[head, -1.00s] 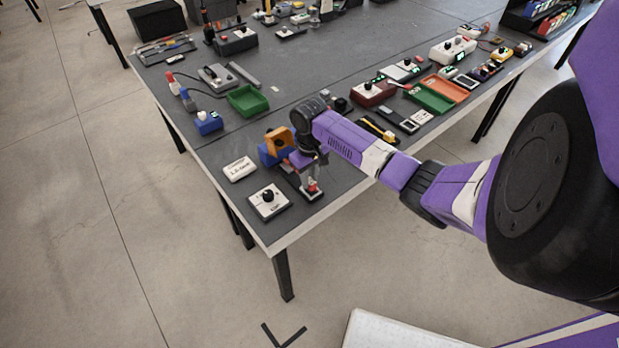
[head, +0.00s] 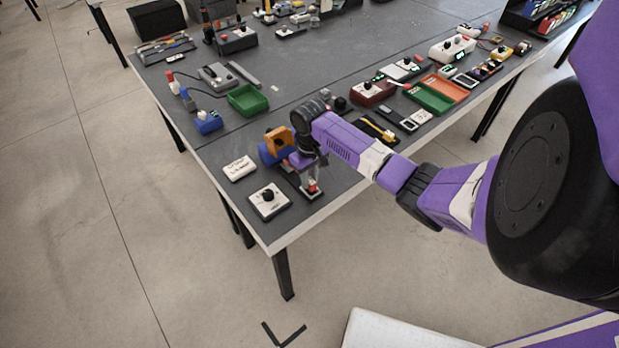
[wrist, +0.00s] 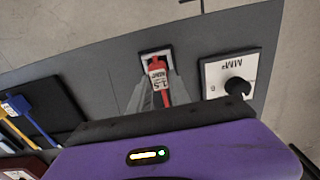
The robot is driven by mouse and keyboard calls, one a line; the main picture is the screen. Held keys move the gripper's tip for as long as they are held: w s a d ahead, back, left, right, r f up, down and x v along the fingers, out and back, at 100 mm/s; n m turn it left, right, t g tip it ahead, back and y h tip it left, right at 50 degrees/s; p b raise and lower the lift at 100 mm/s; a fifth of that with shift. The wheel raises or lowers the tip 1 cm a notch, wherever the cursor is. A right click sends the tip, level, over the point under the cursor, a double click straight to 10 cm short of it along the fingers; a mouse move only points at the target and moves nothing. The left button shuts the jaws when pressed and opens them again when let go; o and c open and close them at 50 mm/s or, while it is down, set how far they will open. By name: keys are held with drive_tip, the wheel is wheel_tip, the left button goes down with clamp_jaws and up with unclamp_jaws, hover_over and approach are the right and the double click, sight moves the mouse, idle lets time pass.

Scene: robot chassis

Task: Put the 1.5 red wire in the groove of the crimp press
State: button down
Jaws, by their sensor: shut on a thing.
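My gripper (wrist: 155,97) is shut on the red wire (wrist: 156,64), which carries a white tag marked 1.5. In the wrist view the wire's far end lies over a small black-edged pad (wrist: 145,52); I cannot tell whether it touches. In the head view my gripper (head: 311,181) points down at the table's near corner, with a bit of red (head: 313,187) at its tips above the dark pad (head: 317,195). A blue and orange device (head: 281,138), perhaps the crimp press, stands just left of and behind my gripper, which partly covers it. I cannot make out its groove.
A white dial plate with a black knob (head: 268,200) lies left of the pad; it also shows in the wrist view (wrist: 211,76). A white text card (head: 239,169) lies behind it. A dark tray with blue and yellow wires (wrist: 52,98) is at the wrist view's left.

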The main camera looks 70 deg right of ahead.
drive_tip(key=shift+f+b, duration=0.3)
drive_tip(key=shift+f, duration=0.4)
drive_tip(key=c, duration=1.1)
unclamp_jaws()
drive_tip(key=shift+c, duration=0.2)
drive_tip(key=shift+r+b, duration=0.4)
drive_tip(key=shift+r, duration=3.55)
